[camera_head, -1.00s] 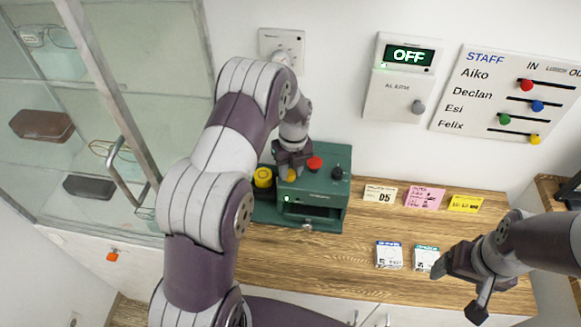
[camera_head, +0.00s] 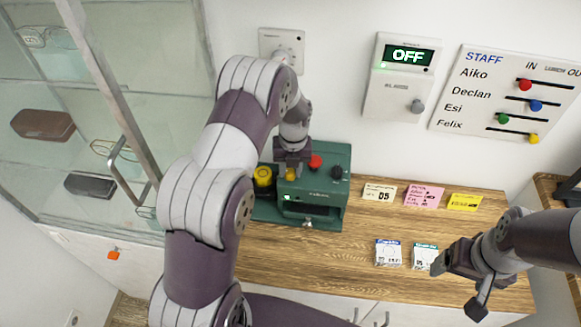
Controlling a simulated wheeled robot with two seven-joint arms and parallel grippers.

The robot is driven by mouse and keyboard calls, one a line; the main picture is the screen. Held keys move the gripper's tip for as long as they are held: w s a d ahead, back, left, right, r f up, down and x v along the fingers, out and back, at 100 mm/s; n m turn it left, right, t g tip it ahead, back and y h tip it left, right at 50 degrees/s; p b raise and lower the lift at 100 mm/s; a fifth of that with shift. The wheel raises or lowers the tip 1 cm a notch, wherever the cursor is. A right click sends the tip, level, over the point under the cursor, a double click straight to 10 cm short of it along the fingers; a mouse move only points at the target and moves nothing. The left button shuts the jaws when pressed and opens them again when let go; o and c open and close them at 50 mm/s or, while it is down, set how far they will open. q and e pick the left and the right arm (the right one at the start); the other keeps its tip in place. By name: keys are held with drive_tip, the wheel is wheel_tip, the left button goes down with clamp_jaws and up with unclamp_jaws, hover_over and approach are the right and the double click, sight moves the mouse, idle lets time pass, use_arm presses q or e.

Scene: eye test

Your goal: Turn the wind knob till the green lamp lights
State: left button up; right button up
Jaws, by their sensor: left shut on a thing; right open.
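A green machine (camera_head: 333,196) stands on the wooden counter against the wall. My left gripper (camera_head: 292,169) points down at its top and is shut on a yellow knob (camera_head: 291,175), which it mostly hides. I cannot read a label that marks this as the wind knob. A small pale green lamp (camera_head: 287,197) shows on the machine's front left; it looks bright, but it is too small to be sure it is lit. A red knob (camera_head: 315,162) and a black knob (camera_head: 336,172) stand to the right. My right gripper (camera_head: 458,281) is open and empty over the counter's right part.
A yellow round piece (camera_head: 263,176) stands just left of my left gripper. Cards (camera_head: 424,197) and small boxes (camera_head: 389,253) lie on the counter (camera_head: 345,250). The glass cabinet (camera_head: 120,110) is at left. An alarm panel (camera_head: 392,97) and a staff board (camera_head: 505,95) hang on the wall.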

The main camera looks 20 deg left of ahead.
sight(292, 171)
use_arm(q)
drive_tip(key=shift+r, duration=0.1)
drive_tip(key=o, duration=1.1)
drive_tip(key=shift+c, duration=0.2)
drive_tip(key=shift+w+r, duration=0.1)
drive_tip(key=shift+r, duration=0.2)
wheel_tip(292, 171, up, 12)
drive_tip(key=shift+d+b, duration=0.25)
drive_tip(key=shift+b, duration=0.2)
drive_tip(key=shift+f, duration=0.1)
